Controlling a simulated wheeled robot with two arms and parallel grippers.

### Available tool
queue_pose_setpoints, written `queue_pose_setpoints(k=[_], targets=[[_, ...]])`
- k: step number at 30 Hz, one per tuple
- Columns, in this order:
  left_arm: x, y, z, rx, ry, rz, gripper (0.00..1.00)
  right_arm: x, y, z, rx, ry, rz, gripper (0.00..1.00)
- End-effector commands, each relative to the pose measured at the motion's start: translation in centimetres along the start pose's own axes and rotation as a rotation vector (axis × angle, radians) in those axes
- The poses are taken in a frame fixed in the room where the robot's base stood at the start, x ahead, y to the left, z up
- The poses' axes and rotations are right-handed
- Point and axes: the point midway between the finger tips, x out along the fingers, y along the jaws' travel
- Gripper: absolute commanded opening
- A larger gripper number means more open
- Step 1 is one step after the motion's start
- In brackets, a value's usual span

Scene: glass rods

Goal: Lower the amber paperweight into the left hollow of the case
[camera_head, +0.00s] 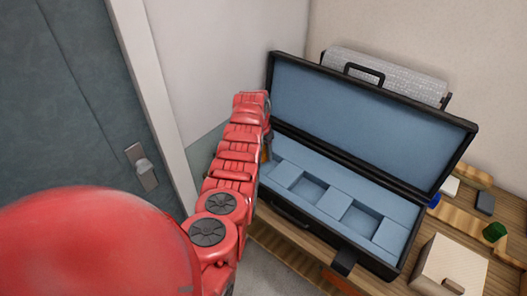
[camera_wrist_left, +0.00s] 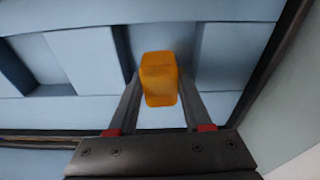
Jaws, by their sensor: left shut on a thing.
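The amber paperweight (camera_wrist_left: 159,80) is a small block between the fingertips of my left gripper (camera_wrist_left: 160,92) in the left wrist view. In the head view my left gripper (camera_head: 265,156) is mostly behind my red arm, near the case's left end. The open black case (camera_head: 300,228) has a blue lining with two square recesses, the left hollow (camera_head: 308,188) and the right hollow (camera_head: 362,218). In the left wrist view the left hollow (camera_wrist_left: 122,46) lies behind the paperweight, partly covered by it. The paperweight's height above it is hard to tell. My right gripper is not in view.
The raised lid (camera_head: 365,115) stands at the back of the case. A pale box (camera_head: 450,266) and a green object (camera_head: 494,231) lie on the wooden table at right. A door is at left.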

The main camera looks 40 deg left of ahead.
Motion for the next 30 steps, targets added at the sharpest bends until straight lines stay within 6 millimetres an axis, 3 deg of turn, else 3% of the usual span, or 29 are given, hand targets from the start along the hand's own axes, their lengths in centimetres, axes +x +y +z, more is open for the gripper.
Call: queue_pose_setpoints(k=[30], targets=[[0.88,-0.01,0.15,0.000,0.000,0.000,0.00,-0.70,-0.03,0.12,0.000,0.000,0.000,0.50]])
